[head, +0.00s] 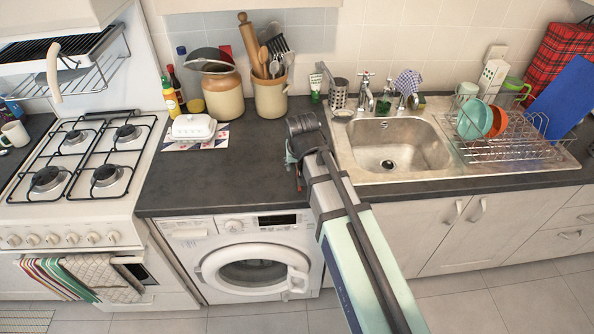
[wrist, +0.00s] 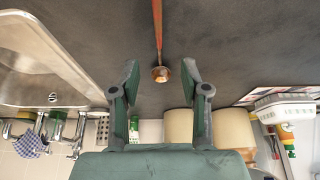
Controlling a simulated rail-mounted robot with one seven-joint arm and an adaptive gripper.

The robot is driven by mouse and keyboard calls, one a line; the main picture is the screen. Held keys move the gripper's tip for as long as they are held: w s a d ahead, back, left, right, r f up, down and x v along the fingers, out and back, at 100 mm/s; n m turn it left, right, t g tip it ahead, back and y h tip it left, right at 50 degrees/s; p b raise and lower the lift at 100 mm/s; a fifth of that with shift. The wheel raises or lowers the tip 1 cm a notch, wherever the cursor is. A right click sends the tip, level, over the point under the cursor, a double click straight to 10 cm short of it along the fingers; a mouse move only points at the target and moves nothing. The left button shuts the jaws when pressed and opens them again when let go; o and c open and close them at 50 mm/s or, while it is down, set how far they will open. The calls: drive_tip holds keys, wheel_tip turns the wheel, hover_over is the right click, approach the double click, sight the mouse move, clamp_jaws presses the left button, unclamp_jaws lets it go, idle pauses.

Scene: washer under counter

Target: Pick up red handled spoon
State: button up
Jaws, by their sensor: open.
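A spoon with a reddish-brown handle (wrist: 157,25) and a small coppery bowl (wrist: 160,74) lies on the dark countertop (wrist: 80,25) in the wrist view. Its handle runs up out of the top edge of that view. My gripper (wrist: 160,72) is open and empty, with one green finger on each side of the spoon's bowl in the picture. I cannot tell how far the fingertips are from the counter. In the head view my gripper (head: 293,168) is low over the counter, left of the sink, mostly behind my arm.
The sink (head: 395,145) is just right of my gripper. Utensil crock (head: 270,95), stoneware jar (head: 222,92) and white butter dish (head: 193,128) stand at the back. The counter left of my gripper is clear. The washer (head: 255,265) sits below.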

sight(297, 173)
drive_tip(key=shift+p+x, duration=1.25)
drive_tip(key=shift+x, duration=1.15)
drive_tip(key=shift+w+f, duration=0.15)
drive_tip(key=shift+f, duration=0.25)
drive_tip(key=shift+f, duration=0.1)
clamp_jaws()
